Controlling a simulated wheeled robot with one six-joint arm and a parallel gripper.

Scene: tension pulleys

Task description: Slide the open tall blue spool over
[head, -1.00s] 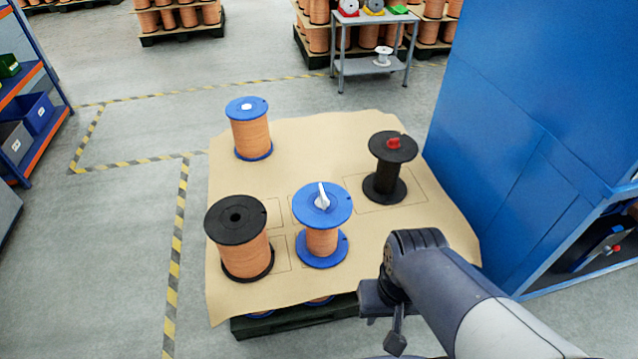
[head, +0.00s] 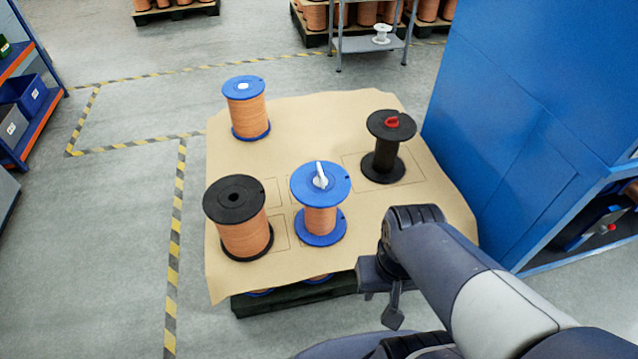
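A tall blue-flanged spool wound with orange cable (head: 247,110) stands upright at the back left of a brown sheet (head: 290,130); a small white spot shows at the centre of its top. A second blue spool (head: 321,205), with less cable, stands upright at the front middle with a white handle (head: 320,176) in its top. I cannot tell from this view whether the white spot is a plug or the open hole. My gripper (head: 393,311) hangs at the front right, apart from every spool; its fingers are too unclear to judge.
A black spool with orange cable (head: 240,225) stands front left. A bare black spool with a red handle (head: 388,150) stands back right. Outlined rectangles mark the sheet, which covers a dark pallet (head: 290,300). A blue cabinet (head: 530,130) blocks the right. Floor left is clear.

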